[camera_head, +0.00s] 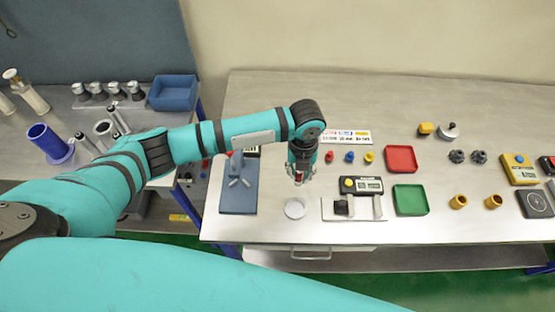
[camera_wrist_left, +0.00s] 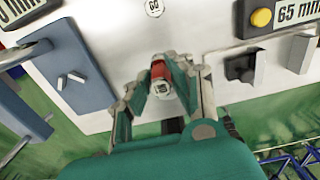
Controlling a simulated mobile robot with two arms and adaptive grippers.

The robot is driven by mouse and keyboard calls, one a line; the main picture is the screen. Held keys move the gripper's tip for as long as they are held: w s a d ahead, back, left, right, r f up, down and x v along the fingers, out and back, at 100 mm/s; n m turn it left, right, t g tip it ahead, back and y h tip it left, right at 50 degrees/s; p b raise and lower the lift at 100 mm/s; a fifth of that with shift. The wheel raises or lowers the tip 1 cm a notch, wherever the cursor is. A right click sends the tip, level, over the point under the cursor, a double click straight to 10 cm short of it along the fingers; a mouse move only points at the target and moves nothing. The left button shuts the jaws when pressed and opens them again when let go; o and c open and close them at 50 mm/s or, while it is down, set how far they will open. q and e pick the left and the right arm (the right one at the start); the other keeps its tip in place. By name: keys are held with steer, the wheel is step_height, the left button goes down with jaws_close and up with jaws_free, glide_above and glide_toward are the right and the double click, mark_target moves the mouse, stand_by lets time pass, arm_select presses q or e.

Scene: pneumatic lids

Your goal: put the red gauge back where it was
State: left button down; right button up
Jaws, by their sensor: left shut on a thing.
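My left gripper (camera_head: 299,180) is shut on a small red piece with a pale end, which I take to be the red gauge (camera_wrist_left: 160,72). It shows between the fingertips in the left wrist view; in the head view the fingers mostly hide it. The gripper is above the near left part of the table, just behind a round white disc (camera_head: 295,208). I cannot tell whether the held piece touches the table. A small red piece (camera_head: 329,156) stands right of the arm, beside a blue piece (camera_head: 349,157) and a yellow piece (camera_head: 369,157). My right gripper is not in view.
A blue plate fixture (camera_head: 238,197) is left of the gripper. A measuring block with a display (camera_head: 361,185) is to the right. The table's front edge is close.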

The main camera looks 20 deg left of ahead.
arm_select(q)
steer(key=a, duration=0.1)
steer(key=w+a+b, duration=0.1)
steer(key=a, duration=0.1)
steer(key=w+a+f+b, duration=0.1)
steer(key=shift+w+a, duration=0.15)
steer(key=shift+w, duration=0.1)
steer(key=w+a+b, duration=0.2)
steer(key=a, duration=0.1)
steer(key=shift+w+a+f, duration=0.1)
steer(key=shift+a+f, duration=0.05)
steer(key=shift+a, duration=0.1)
step_height(320, 180, down, 3)
steer(key=b, duration=0.3)
steer(key=shift+f+b, duration=0.2)
steer(key=shift+b, duration=0.1)
steer(key=shift+r, duration=0.1)
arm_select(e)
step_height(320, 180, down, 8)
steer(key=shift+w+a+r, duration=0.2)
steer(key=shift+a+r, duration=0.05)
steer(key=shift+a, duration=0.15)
arm_select(q)
steer(key=c, duration=1.5)
jaws_free()
steer(key=o, duration=0.3)
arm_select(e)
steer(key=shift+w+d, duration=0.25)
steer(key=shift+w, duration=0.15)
